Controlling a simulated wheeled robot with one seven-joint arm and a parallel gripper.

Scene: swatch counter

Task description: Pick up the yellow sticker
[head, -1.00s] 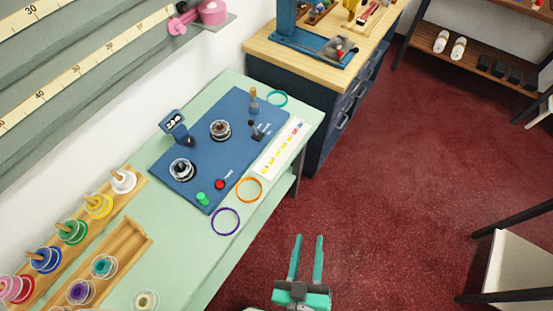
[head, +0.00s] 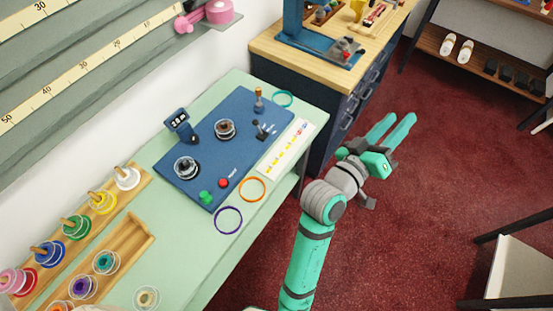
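A white strip (head: 271,170) lies on the pale green counter along the right edge of the blue mat. It carries a row of small yellow marks (head: 283,154), with red and blue ones at its far end. The yellow marks look like the stickers, but they are too small to make out singly. My gripper (head: 401,119) is to the right of the strip, out over the red floor past the counter's edge. Its two teal fingers are apart with nothing between them.
The blue mat (head: 208,151) holds reels, a red button and a green knob. An orange ring (head: 252,189) and a purple ring (head: 228,220) lie near the strip. A wooden-topped cabinet (head: 345,85) stands beyond the counter. Spools on wooden racks (head: 133,238) fill the near left.

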